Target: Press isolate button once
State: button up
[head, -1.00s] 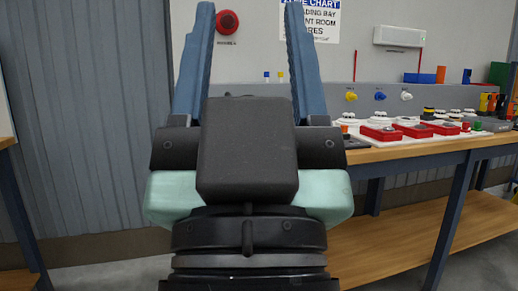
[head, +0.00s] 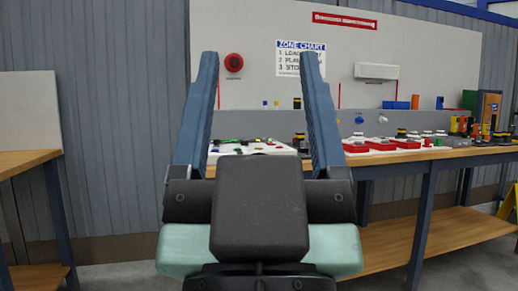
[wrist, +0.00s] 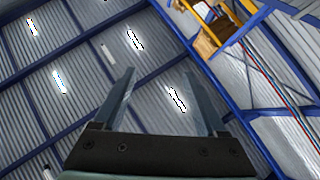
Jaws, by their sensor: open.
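My gripper (head: 259,60) is raised in front of the head camera, its two blue fingers wide apart and empty. In the wrist view my gripper (wrist: 159,73) is also open and points up at the ceiling. A red round device (head: 234,62) is on the wall board, with a label too small to read. Red boxes (head: 405,143) with buttons or knobs stand on the bench at right. A white panel (head: 250,148) with dark and green parts shows between the fingers, partly hidden by my gripper. I cannot tell which item is the isolate button.
A wooden bench (head: 440,153) with blue legs runs along the wall at right. Another bench (head: 25,160) stands at left. A zone chart (head: 301,58) and a white fixture (head: 376,71) are on the wall. Cylinders and boxes crowd the right end. The wall at left is bare.

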jog(key=shift+w, duration=0.1)
grip_shut()
dwell(1.5)
